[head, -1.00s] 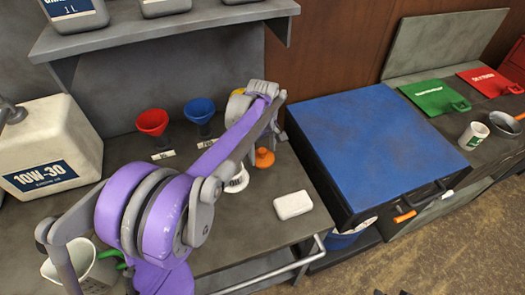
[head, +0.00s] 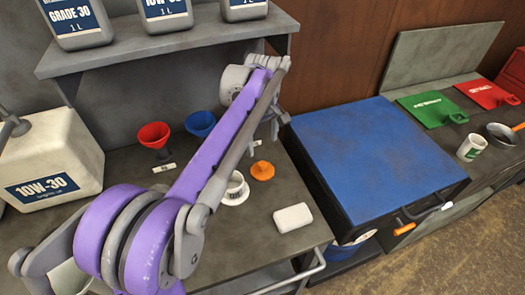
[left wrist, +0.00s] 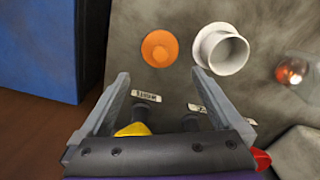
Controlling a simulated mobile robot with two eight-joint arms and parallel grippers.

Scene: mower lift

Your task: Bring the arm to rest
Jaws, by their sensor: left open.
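My purple left arm reaches over the bench from the lower left in the head view. Its gripper (head: 277,118) hangs in the air above the bench's back right, near the blue-topped cabinet. In the left wrist view the two fingers (left wrist: 161,80) are spread wide with nothing held between them. An orange cap (head: 263,170) and a white flanged cup (head: 235,189) stand on the bench below, apart from the fingers; the wrist view shows the cap (left wrist: 160,48) and the cup (left wrist: 222,50) too. A yellow piece (left wrist: 132,129) shows low in the wrist view. My right gripper is out of view.
A red funnel (head: 154,136) and a blue funnel (head: 200,124) stand behind the arm. A shelf (head: 160,45) with bottles hangs above. A white 10W-30 canister (head: 48,160) is at left, a white block (head: 293,217) in front. The blue-topped cabinet (head: 385,160) stands right.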

